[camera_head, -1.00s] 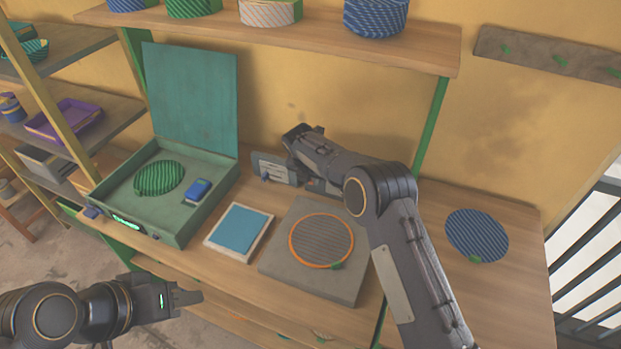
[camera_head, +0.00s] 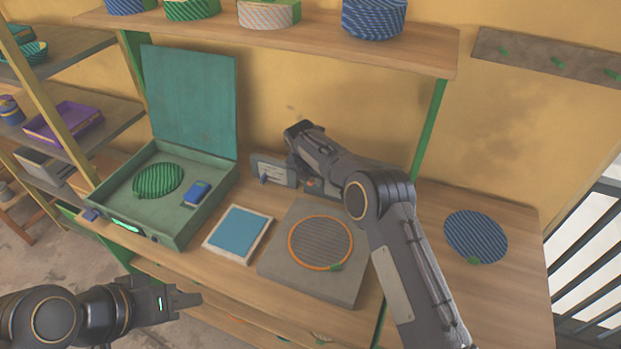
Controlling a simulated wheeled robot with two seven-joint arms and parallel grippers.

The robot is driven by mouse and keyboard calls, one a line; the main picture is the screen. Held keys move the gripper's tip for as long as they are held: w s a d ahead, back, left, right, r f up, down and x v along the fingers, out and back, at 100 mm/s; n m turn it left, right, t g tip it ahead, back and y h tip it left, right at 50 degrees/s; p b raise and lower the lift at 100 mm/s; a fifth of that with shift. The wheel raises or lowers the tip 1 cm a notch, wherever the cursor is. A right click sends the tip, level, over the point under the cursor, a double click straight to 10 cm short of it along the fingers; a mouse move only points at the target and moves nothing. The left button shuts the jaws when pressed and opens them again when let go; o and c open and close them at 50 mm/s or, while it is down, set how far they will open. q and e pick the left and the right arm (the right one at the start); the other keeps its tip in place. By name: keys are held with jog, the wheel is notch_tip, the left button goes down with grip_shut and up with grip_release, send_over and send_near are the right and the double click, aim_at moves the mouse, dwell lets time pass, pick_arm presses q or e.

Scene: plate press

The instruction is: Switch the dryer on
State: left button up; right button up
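A small grey panel (camera_head: 273,170) with a pale face and a little blue lever (camera_head: 264,180) stands at the back of the bench, against the wall. It may be the dryer's switch; no label is legible. My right gripper (camera_head: 298,165) is beside the panel's right end, turned down. Its fingers are largely hidden, so I cannot tell whether they touch the panel or are open. A teal case (camera_head: 178,222) with its lid up has a lit green strip on its front; it may be the dryer. My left gripper (camera_head: 180,299) is in front of the bench, apart from everything; its finger gap is unclear.
A green striped disc (camera_head: 158,180) and a blue block (camera_head: 196,193) lie in the case. A framed blue pad (camera_head: 238,233), a grey slab (camera_head: 312,281) bearing an orange-rimmed disc (camera_head: 320,243), and a blue striped disc (camera_head: 475,236) lie on the bench. A shelf (camera_head: 300,35) hangs above.

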jog(key=shift+s+r, duration=0.1)
jog(key=shift+r, duration=0.3)
jog(key=b+v, duration=0.2)
jog(key=v, duration=0.5)
jog(key=shift+f, duration=0.1)
